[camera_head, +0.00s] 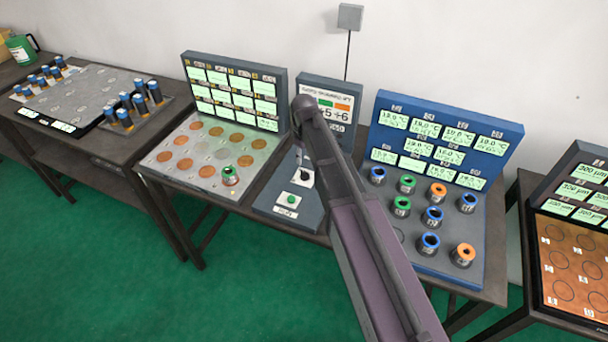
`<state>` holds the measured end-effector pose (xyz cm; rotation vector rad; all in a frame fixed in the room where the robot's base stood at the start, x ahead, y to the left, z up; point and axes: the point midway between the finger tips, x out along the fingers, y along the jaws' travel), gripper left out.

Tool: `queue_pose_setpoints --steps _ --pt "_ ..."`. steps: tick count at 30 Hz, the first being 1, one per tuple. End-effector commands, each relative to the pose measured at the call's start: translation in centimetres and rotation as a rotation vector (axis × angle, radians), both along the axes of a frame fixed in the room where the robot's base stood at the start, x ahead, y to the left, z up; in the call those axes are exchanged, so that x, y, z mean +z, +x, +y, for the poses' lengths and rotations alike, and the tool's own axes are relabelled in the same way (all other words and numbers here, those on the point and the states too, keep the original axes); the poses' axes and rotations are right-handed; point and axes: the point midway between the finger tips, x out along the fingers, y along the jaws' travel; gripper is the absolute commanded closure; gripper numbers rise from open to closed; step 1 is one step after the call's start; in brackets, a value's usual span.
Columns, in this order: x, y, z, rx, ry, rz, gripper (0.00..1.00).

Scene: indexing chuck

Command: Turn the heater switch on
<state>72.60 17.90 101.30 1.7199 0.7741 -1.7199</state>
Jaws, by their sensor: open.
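A narrow grey control panel (262,205) stands in the middle of the table. On its sloping base a dark switch (305,177) sits on a white plate, partly beside my arm. It seems to be the heater switch, but its label and position are too small to read. Nearer the front edge is a green button (291,199) on a white plate. My arm crosses the panel from the lower right up to its display and hides its right side. My gripper cannot be made out; it is apparently hidden behind the arm.
Left of the panel is a board with copper discs (163,156) and one green-ringed cylinder (230,175). Right is a blue display unit (441,130) with several ringed cylinders. Side tables hold a grey tray (85,90) and an orange board (575,262). Green floor is clear in front.

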Motion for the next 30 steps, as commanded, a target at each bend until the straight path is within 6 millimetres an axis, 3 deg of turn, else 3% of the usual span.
queue_pose_setpoints --steps 18,30 --pt "-5.2 0.0 0.0 0.0 0.0 0.0 0.53" --pt "-6.6 0.0 0.0 0.0 0.0 0.0 0.53"
